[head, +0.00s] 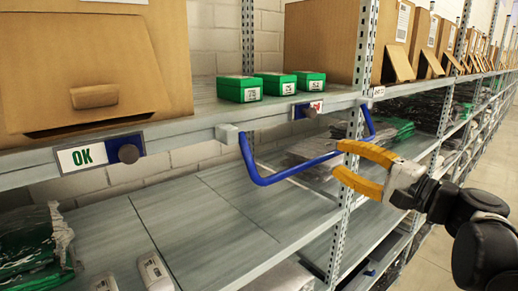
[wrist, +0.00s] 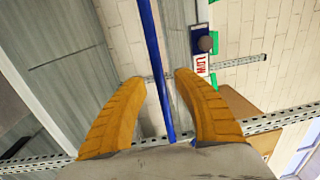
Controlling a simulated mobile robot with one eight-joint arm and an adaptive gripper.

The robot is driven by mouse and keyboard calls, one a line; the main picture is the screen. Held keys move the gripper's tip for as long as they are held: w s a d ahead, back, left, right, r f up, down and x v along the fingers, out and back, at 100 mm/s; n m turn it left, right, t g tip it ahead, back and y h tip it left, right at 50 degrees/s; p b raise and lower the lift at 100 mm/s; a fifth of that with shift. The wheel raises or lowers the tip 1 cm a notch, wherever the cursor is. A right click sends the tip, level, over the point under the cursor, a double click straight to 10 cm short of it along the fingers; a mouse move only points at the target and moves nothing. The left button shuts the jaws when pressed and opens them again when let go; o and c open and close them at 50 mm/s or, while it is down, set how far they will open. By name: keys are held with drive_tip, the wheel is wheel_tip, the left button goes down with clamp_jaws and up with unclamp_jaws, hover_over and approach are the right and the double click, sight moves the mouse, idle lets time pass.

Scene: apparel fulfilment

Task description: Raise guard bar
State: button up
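The guard bar (head: 290,170) is a blue U-shaped bar hanging in front of the shelf, below the edge of the upper shelf. Its left end meets a grey bracket (head: 229,133), and its right end rises near the perforated upright. My gripper (head: 338,160) has two yellow-orange fingers and is at the right part of the bar's lower run. In the wrist view, the bar (wrist: 158,60) runs between the fingertips of my gripper (wrist: 159,78), with visible gaps on both sides. The fingers are open and not closed on it.
Green boxes (head: 239,88) and a large cardboard bin (head: 95,60) stand on the upper shelf (head: 195,120). An OK sign (head: 83,156) with a dark knob is on its edge; a LOW sign (wrist: 201,65) shows in the wrist view. A perforated upright (head: 350,150) is close to my gripper.

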sight(335, 156)
drive_tip(key=shift+x, duration=1.55)
drive_tip(key=shift+s, duration=0.1)
clamp_jaws()
